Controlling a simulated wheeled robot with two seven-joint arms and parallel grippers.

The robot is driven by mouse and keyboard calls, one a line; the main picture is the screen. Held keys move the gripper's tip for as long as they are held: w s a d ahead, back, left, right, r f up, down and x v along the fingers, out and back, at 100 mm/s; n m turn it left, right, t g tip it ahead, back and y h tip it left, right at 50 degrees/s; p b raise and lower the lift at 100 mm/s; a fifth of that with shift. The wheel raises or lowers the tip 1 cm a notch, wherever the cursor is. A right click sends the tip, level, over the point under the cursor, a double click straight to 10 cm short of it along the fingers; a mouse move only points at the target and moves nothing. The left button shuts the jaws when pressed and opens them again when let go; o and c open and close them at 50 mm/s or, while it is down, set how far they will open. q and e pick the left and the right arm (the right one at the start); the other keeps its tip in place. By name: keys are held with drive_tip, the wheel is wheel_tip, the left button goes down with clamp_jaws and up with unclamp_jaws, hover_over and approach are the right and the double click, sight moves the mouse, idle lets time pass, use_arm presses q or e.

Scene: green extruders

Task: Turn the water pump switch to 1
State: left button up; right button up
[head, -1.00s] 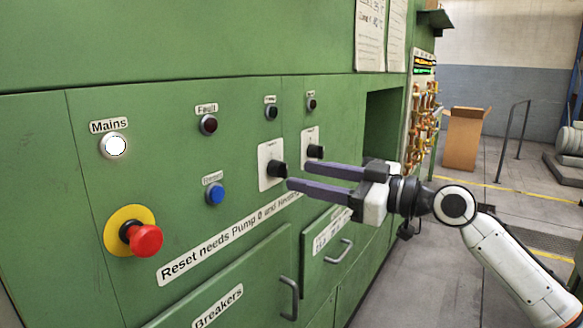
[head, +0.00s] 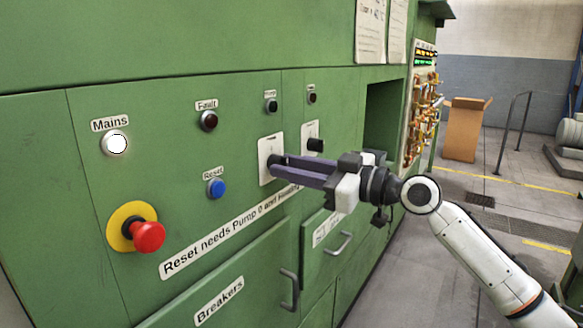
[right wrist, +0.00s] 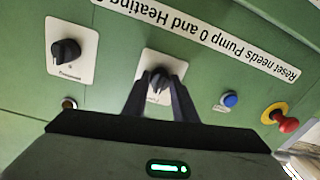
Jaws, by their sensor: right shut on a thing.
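The switch between my fingers is a black rotary knob on a white plate (head: 265,150), the left one of two on the green panel. Its knob is mostly hidden by my fingers in the head view. In the right wrist view the knob (right wrist: 158,79) shows between the fingertips, its plate lettering too small to read surely. My right gripper (head: 274,166) reaches the panel from the right and is shut on this knob, one finger on each side. It also shows in the right wrist view (right wrist: 159,86). My left gripper is in neither view.
A second black knob (head: 315,145) sits close to the right. The panel also carries a lit white Mains lamp (head: 115,143), a blue Reset button (head: 216,188) and a red emergency button (head: 148,236). Drawer handles (head: 289,290) stick out below.

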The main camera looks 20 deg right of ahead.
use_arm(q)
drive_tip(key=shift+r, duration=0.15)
use_arm(e)
drive_tip(key=shift+m, duration=0.3)
use_arm(q)
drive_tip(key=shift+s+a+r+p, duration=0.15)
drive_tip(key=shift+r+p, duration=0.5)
drive_tip(key=shift+p, duration=0.35)
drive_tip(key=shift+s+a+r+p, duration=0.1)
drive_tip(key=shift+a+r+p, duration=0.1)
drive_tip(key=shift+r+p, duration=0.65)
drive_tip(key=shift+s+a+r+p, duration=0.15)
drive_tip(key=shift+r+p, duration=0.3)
drive_tip(key=shift+p, duration=0.7)
use_arm(e)
drive_tip(key=shift+s+a+m, duration=0.1)
drive_tip(key=shift+m, duration=2.75)
drive_tip(key=shift+s+a+m, duration=0.1)
drive_tip(key=shift+m, duration=2.75)
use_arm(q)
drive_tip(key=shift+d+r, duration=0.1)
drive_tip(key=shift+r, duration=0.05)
use_arm(e)
drive_tip(key=shift+t, duration=0.4)
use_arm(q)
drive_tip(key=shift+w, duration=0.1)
use_arm(e)
drive_tip(key=o, duration=1)
drive_tip(key=shift+o, duration=0.2)
